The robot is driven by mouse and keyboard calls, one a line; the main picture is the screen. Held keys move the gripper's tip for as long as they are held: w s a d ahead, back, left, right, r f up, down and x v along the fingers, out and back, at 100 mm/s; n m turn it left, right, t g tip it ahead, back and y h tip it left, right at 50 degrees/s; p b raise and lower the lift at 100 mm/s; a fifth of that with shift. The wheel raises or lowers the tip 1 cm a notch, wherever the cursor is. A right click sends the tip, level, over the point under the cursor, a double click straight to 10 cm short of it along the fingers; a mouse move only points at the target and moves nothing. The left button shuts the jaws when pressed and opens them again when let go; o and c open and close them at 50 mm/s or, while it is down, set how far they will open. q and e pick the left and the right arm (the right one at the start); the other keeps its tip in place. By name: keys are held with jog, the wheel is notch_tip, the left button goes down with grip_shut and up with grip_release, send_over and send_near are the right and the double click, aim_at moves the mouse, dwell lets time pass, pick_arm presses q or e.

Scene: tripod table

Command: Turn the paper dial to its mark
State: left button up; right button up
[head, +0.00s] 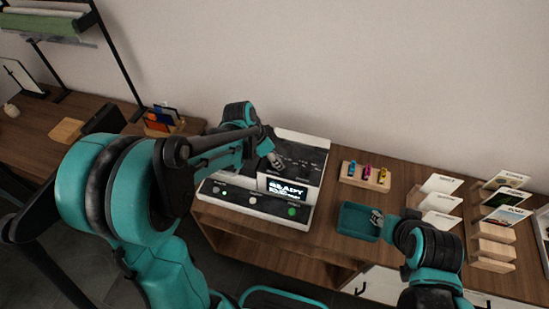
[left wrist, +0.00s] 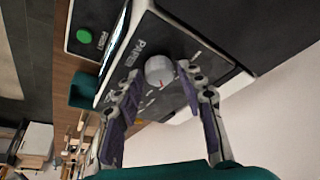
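The paper dial (left wrist: 158,70) is a round grey knob on the printer's dark top panel, beside the word PAPER. A short red line shows at the dial's lower edge, and pale ticks (left wrist: 196,55) lie to its right. My left gripper (left wrist: 158,73) is open, with one finger on each side of the dial; I cannot tell whether they touch it. In the head view my left gripper (head: 274,161) is over the printer (head: 310,143), and the dial is not clearly visible. My right gripper (head: 377,216) is over the teal tray, too small to read.
The printer's screen (head: 287,189) reads READY, with a green button (head: 292,212) below it. Right of the printer are a teal tray (head: 352,224), a wooden block with coloured pieces (head: 365,178) and card holders (head: 440,203). A wall stands behind the table.

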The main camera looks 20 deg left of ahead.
pick_arm(q)
grip_shut()
jog(key=n+t+y, duration=0.1)
jog(key=n, duration=0.2)
jog(key=shift+d+n, duration=0.15)
jog(key=shift+n, duration=0.25)
jog(key=n+y, duration=0.1)
jog(key=n, duration=0.2)
jog(key=shift+s+d+n+t, duration=0.1)
jog(key=shift+n+t, duration=0.2)
jog(key=n+y, duration=0.1)
jog(key=n, duration=0.1)
jog(key=n+y, duration=0.1)
jog(key=n, duration=0.2)
jog(key=shift+d+n+y, duration=0.15)
jog(key=shift+n+y, duration=0.15)
jog(key=n+g+y, duration=0.1)
jog(key=n, duration=0.3)
jog(key=shift+n, duration=0.3)
jog(key=shift+y, duration=0.3)
